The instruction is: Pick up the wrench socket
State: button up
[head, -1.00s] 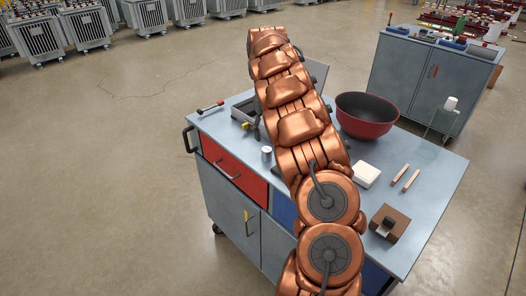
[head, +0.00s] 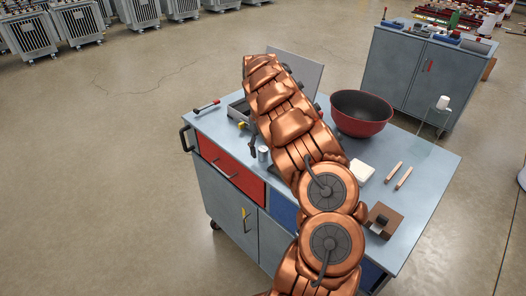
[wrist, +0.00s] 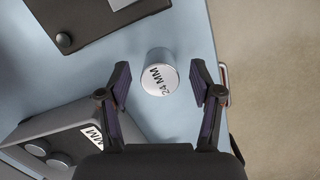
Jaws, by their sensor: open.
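The wrench socket (wrist: 160,75) is a short metal cylinder with a white face marked "24 MM". In the wrist view it stands on the blue-grey worktop between and slightly beyond the fingertips of my gripper (wrist: 159,82), which is open and empty. In the head view the socket (head: 262,153) stands near the cart's front edge, beside my arm. My gripper is mostly hidden behind the arm there.
In the wrist view a grey case (wrist: 65,140) with round sockets lies lower left, and a dark panel (wrist: 85,20) upper left.

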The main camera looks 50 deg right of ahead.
jog(key=shift+f, duration=0.35)
grip_shut()
dwell(0.4)
